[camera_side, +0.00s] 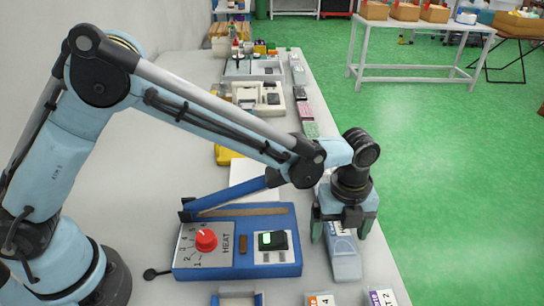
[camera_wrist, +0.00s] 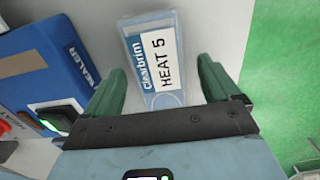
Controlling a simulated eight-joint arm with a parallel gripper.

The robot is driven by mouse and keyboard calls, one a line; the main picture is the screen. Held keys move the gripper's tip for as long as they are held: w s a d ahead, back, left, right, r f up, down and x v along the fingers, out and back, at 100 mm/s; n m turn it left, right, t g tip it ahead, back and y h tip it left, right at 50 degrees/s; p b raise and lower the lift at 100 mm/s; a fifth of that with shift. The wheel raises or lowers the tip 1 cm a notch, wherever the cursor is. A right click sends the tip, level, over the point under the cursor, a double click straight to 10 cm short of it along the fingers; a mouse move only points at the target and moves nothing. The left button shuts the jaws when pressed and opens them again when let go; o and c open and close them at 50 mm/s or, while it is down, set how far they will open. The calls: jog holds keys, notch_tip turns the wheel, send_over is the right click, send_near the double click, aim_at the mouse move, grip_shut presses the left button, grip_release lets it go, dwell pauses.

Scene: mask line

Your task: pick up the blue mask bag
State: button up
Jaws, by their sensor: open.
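A pale mask bag with a blue "Clearbrim" band (camera_wrist: 143,59) and a white "HEAT 5" label lies flat on the table in the wrist view. It also shows in the side view as a pale blue-grey bag (camera_side: 344,262), partly hidden by my gripper. My gripper (camera_wrist: 160,78) is open, with one green finger on each side of the bag and the bag showing between them. In the side view my gripper (camera_side: 340,230) points down over the bag's far part. Whether the fingers touch the bag or the table cannot be told.
A blue heat sealer (camera_side: 247,216) with a red knob sits left of the bag. Cards with an orange "4" (camera_side: 320,300) and a purple "2" (camera_side: 381,298) lie at the front. More packs (camera_side: 307,112) line the table's right edge. Green floor lies beyond.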

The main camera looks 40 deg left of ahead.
jog(key=shift+c, duration=0.3)
jog(key=c, duration=1.1)
jog(key=shift+o, duration=0.2)
jog(key=shift+r, duration=0.1)
